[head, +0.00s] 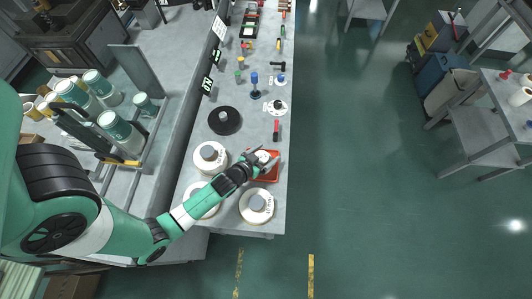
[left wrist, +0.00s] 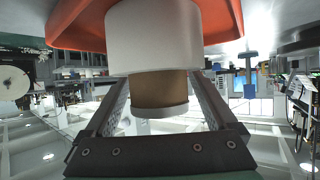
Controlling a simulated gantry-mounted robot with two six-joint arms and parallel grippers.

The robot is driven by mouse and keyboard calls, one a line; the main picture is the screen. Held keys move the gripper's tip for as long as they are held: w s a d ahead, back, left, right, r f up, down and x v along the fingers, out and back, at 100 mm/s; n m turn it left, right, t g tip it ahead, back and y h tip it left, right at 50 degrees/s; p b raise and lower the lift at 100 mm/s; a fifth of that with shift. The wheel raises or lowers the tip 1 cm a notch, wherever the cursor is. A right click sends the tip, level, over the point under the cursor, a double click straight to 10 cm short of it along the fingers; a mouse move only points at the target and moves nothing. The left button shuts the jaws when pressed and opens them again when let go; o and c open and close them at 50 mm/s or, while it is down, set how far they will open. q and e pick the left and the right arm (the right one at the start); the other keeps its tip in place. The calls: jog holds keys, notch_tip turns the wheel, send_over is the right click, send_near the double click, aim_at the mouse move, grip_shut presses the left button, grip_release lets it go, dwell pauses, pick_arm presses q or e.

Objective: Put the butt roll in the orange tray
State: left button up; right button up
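The butt roll, white with a brown core, shows large in the left wrist view (left wrist: 155,40). In the head view it is a small white shape (head: 263,156) at the orange tray (head: 275,172), partly covered by my left gripper. The orange tray also shows in the left wrist view (left wrist: 85,30), along the top edge beside the roll. My left gripper (head: 265,162) is at the tray, with a finger on either side of the roll. I cannot tell whether the fingers press on it or stand apart. The right gripper is out of view.
Large white rolls (head: 257,206) (head: 210,157) lie on the grey table near the tray. A black disc (head: 224,121), a red-handled tool (head: 276,130) and a blue-topped stand (head: 255,86) are farther up. Green-and-white containers (head: 120,132) stand at the left.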

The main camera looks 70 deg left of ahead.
pick_arm(q)
jog(key=shift+r, duration=0.2)
jog(key=shift+s+d+r, duration=0.15)
jog(key=shift+s+d, duration=0.05)
jog(key=shift+s, duration=0.05)
jog(key=p+v, duration=0.1)
jog(key=v, duration=1)
jog(key=shift+s+d, duration=0.1)
jog(key=shift+r, duration=0.1)
